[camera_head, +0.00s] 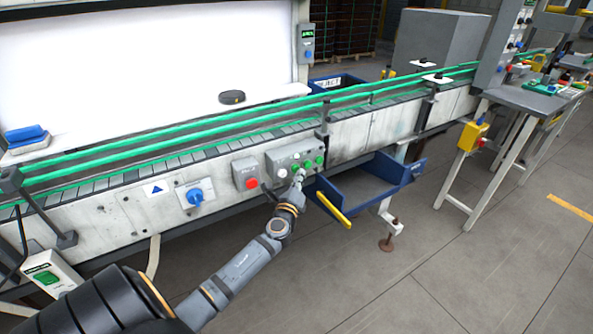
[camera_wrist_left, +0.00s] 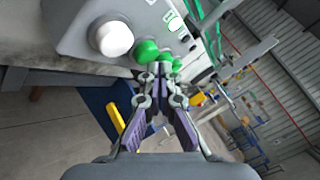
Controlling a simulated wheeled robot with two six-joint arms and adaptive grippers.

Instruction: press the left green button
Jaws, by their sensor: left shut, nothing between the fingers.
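The grey button box (camera_head: 281,157) is on the front of the conveyor, with a white button (camera_head: 283,173) and a row of green buttons. The left green button (camera_head: 295,168) is beside the white one. In the wrist view, the left green button (camera_wrist_left: 146,50) is just right of the white button (camera_wrist_left: 112,39), with more green (camera_wrist_left: 177,65) behind the fingertips. My left gripper (camera_head: 299,177) is shut and empty. In the wrist view its fingertips (camera_wrist_left: 159,72) overlap the lower edge of the green buttons. I cannot tell whether they touch. My right gripper is not in view.
A red button box (camera_head: 246,172) and a blue rotary switch (camera_head: 195,196) are left of the panel. A blue bin (camera_head: 368,185) with a yellow handle (camera_head: 333,210) sits below right, close to my gripper. Green rails (camera_head: 230,122) run above. The floor in front is clear.

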